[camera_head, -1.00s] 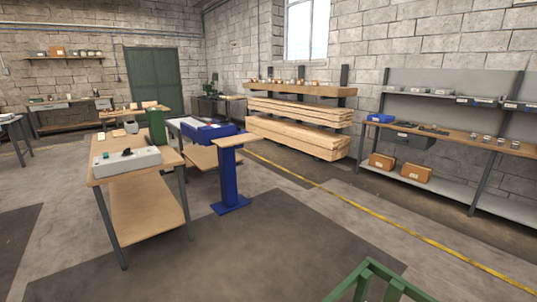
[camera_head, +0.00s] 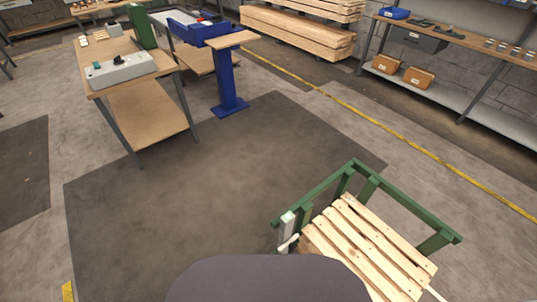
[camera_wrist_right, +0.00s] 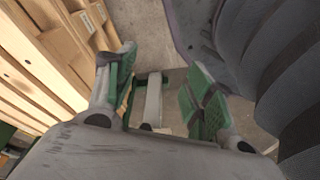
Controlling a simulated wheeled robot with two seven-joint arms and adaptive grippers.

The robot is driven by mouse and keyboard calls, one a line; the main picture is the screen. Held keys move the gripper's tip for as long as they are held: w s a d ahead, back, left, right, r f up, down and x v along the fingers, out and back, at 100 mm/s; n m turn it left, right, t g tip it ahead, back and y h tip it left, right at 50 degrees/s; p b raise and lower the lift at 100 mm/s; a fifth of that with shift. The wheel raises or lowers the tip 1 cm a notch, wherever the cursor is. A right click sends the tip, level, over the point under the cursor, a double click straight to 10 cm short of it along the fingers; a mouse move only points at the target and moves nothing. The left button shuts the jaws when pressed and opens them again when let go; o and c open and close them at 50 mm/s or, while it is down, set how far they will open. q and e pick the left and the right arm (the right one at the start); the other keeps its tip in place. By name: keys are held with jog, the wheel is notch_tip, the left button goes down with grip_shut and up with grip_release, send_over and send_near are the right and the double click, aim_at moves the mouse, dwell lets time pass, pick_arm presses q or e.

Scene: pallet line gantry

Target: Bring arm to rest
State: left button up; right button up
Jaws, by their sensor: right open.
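My right gripper (camera_wrist_right: 163,88) is open in the right wrist view, its two green-padded fingers well apart. A pale grey upright piece with a green part shows in the gap between the fingers; I cannot tell whether it touches them. Neither gripper shows in the head view. My left gripper is in no view. A slatted wooden pallet (camera_head: 372,245) lies in a green frame (camera_head: 318,191) at the lower right of the head view. Wooden boards (camera_wrist_right: 45,72) also show left of my right gripper in the wrist view.
A pale grey post with a light handle (camera_head: 287,228) stands at the frame's left corner. A workbench (camera_head: 112,75) with a grey control box and a blue pedestal (camera_head: 228,75) stand farther back. Dark floor (camera_head: 190,180) between them and the frame is clear.

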pick_arm(q)
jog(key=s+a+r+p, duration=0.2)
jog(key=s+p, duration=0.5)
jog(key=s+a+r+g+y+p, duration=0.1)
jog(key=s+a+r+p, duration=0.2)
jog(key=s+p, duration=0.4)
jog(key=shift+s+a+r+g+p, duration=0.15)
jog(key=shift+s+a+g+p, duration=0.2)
jog(key=shift+p, duration=0.4)
pick_arm(e)
jog(key=s+d+r, duration=0.2)
jog(key=s, duration=0.5)
jog(key=s+d+r+g+h, duration=0.1)
jog(key=s+d+r, duration=0.2)
jog(key=s, duration=0.4)
jog(key=shift+s+d+r+g, duration=0.15)
jog(key=shift+s+d+g, duration=0.15)
jog(key=shift+s+d, duration=0.1)
